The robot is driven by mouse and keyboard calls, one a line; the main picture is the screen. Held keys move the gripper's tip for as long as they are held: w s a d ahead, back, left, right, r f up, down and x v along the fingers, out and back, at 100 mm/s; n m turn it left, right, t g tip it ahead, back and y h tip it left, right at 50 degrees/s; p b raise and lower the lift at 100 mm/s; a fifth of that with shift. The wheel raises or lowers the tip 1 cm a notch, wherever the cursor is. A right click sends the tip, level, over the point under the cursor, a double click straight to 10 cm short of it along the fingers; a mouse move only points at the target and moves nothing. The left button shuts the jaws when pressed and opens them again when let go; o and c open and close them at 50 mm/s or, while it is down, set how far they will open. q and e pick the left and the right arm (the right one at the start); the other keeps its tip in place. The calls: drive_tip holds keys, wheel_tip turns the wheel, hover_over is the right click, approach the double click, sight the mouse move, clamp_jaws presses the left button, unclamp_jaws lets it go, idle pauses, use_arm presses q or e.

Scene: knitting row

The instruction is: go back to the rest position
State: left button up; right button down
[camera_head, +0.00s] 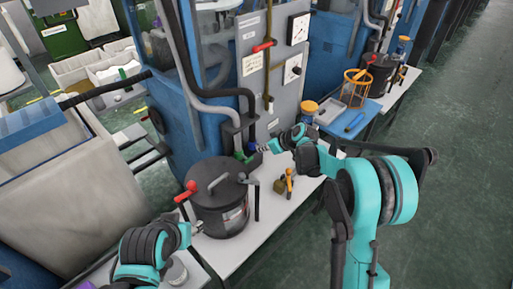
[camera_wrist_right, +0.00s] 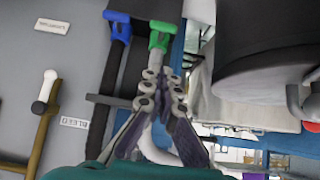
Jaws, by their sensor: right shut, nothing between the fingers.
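My right gripper (camera_head: 262,147) is shut and empty, in front of the grey machine panel. A blue handle (camera_wrist_right: 118,20) stands left of the green one. In the head view the green handle (camera_head: 243,156) is close to the fingertips. My left gripper (camera_head: 196,228) is low at the left, near the side of a black pot; its fingers are too small to tell open from shut.
The black lidded pot (camera_head: 218,222) with a red-tipped lever stands on a white bench (camera_head: 265,220) between my arms. Green floor is free at right.

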drive_tip(key=shift+s+d+r, duration=0.25)
drive_tip(key=shift+s+r, duration=0.05)
drive_tip(key=shift+r, duration=0.1)
drive_tip(key=s+d+r+m+h, duration=0.25)
drive_tip(key=s+r, duration=0.25)
drive_tip(key=s, duration=0.3)
drive_tip(key=s+d+r+m+h, duration=0.15)
drive_tip(key=s+d+r, duration=0.3)
drive_tip(key=s, duration=0.45)
drive_tip(key=s+d+f+m+h, duration=0.1)
drive_tip(key=s+d+m, duration=0.1)
drive_tip(key=s, duration=0.7)
drive_tip(key=s+d+f+m+h, duration=0.1)
drive_tip(key=s+d+m, duration=0.2)
drive_tip(key=s, duration=0.7)
drive_tip(key=shift+d+t, duration=0.4)
drive_tip(key=shift+d, duration=0.4)
